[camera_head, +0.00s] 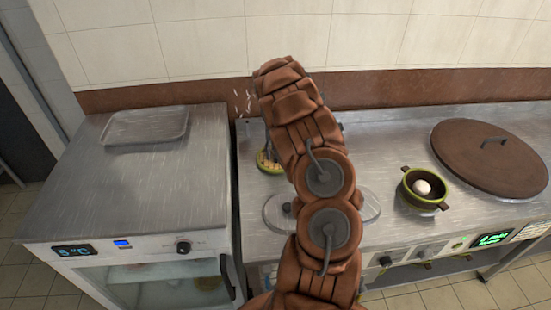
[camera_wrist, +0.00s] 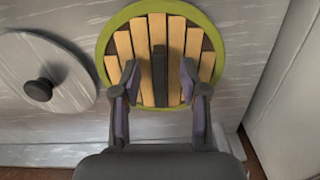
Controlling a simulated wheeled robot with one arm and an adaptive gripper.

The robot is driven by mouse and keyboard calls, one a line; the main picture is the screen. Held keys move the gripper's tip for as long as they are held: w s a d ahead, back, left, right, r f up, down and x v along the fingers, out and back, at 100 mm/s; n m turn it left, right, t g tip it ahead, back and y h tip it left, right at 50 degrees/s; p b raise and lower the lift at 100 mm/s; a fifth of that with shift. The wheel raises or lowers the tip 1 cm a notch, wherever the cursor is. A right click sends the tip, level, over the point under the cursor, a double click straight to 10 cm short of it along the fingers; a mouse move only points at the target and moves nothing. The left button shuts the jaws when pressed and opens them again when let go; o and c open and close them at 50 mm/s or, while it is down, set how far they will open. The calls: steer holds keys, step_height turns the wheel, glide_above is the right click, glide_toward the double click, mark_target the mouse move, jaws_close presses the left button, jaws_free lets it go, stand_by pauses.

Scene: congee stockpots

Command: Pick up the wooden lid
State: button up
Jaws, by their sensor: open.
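The wooden lid (camera_wrist: 122,47) is round, with pale slats, a green rim and a dark bar handle (camera_wrist: 160,75) across its middle. It lies on the steel counter. In the head view a small part of the lid (camera_head: 265,163) shows to the left of my arm, which hides the rest. In the wrist view my gripper (camera_wrist: 159,72) is open over the lid, with one finger on each side of the handle and a gap to it on both sides. Whether the fingertips touch the slats I cannot tell. My gripper is hidden in the head view.
A grey round lid with a black knob (camera_wrist: 39,89) lies left of the wooden lid. A green-rimmed pot (camera_head: 408,183) with a white, egg-like thing and a large brown lid (camera_head: 480,165) stand right. A metal tray (camera_head: 145,127) sits on the left cabinet. A tiled wall rises behind.

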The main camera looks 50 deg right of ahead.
jaws_close()
stand_by(0.5)
